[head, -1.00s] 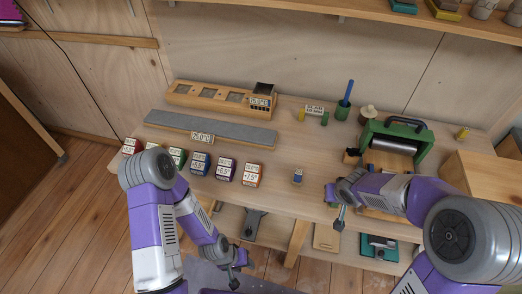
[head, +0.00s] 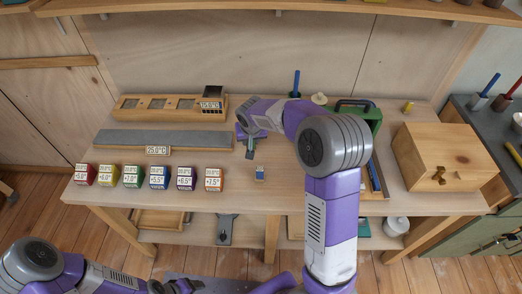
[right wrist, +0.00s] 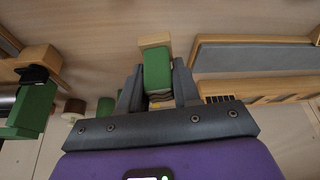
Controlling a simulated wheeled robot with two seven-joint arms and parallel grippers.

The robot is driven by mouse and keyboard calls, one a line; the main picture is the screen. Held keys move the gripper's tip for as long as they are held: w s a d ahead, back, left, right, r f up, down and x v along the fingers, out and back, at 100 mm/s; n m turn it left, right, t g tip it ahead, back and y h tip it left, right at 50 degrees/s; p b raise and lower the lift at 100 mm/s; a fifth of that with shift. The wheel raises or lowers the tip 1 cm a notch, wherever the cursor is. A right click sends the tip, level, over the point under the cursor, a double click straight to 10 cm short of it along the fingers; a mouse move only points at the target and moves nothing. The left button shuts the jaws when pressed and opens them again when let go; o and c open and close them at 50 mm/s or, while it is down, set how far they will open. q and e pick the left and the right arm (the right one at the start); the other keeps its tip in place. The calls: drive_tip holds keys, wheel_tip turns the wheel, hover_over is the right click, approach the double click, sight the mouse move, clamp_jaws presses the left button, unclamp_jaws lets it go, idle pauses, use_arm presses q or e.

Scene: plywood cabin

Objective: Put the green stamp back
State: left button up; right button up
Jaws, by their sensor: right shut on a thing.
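The green stamp (right wrist: 157,70) is between the fingers of my right gripper (right wrist: 158,90) in the right wrist view. A pale wooden piece (right wrist: 154,40) shows at its far end; I cannot tell whether it belongs to the stamp. In the head view my right gripper (head: 250,138) is over the bench, in front of the right end of the wooden rack, with the dark green stamp (head: 250,152) below it. My left gripper (head: 182,287) is low at the bottom edge, away from the bench; its jaws are unclear.
A grey strip (head: 120,138) and the wooden rack (head: 135,114) lie to the left. Several coloured cubes (head: 157,176) line the front edge. The green press (head: 374,118) is partly hidden by my right arm.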

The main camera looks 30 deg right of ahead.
drive_tip(key=w+d+r+m, duration=0.2)
drive_tip(key=w+d, duration=0.1)
drive_tip(key=d, duration=0.4)
drive_tip(key=shift+h, duration=0.4)
wheel_tip(320, 180, down, 9)
drive_tip(key=b, duration=0.3)
drive_tip(key=shift+w+a+f, duration=0.1)
drive_tip(key=shift+a+f, duration=0.05)
drive_tip(key=shift+f, duration=0.05)
drive_tip(key=shift+f, duration=0.15)
drive_tip(key=o, duration=0.9)
drive_tip(key=shift+c, duration=0.2)
drive_tip(key=p+v, duration=0.2)
drive_tip(key=v, duration=1)
drive_tip(key=shift+r, duration=0.25)
